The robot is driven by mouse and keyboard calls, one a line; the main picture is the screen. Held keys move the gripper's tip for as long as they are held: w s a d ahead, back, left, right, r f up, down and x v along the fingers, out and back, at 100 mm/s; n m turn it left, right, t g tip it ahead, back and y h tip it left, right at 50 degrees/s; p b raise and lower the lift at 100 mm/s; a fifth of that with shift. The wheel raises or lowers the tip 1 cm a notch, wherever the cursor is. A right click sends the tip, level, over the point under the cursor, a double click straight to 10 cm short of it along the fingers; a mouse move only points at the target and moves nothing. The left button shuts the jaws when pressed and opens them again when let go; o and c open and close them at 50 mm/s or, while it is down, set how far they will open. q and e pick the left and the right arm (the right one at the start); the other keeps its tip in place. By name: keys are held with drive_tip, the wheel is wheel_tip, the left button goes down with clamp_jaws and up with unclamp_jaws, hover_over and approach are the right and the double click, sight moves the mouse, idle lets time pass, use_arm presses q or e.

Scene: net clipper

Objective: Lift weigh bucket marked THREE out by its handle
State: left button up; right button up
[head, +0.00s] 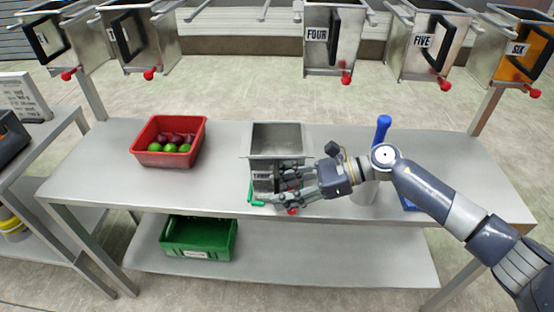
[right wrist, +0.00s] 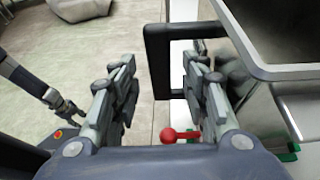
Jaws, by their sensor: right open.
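The metal weigh bucket (head: 277,138) stands upright on the table, its label (head: 262,175) small and hard to read but like THREE. My right gripper (head: 296,186) is at its front and hides part of that side. In the right wrist view, the bucket (right wrist: 290,45) is at the right and its black handle (right wrist: 155,65) stands out towards the gripper. My right gripper (right wrist: 158,105) is open, with the handle's upright bar between its fingers, apart from the left one. The bucket's red knob (right wrist: 172,135) shows below. What looks like my left gripper (right wrist: 65,108) is far off at the left.
Green pieces (head: 257,200) show at the bucket's foot. A red crate (head: 152,158) of fruit stands left on the table (head: 215,190); a blue-topped item (head: 383,128) is behind my right arm. Several buckets, including FOUR (head: 342,45), hang above. A green crate (head: 215,243) is on the lower shelf.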

drive_tip(key=shift+x, duration=1.05)
drive_tip(key=shift+c, duration=0.3)
clamp_jaws()
use_arm(q)
drive_tip(key=shift+w+r, duration=0.15)
drive_tip(key=shift+r, duration=0.15)
use_arm(e)
drive_tip(key=shift+w+r, duration=0.1)
drive_tip(key=shift+r, duration=0.05)
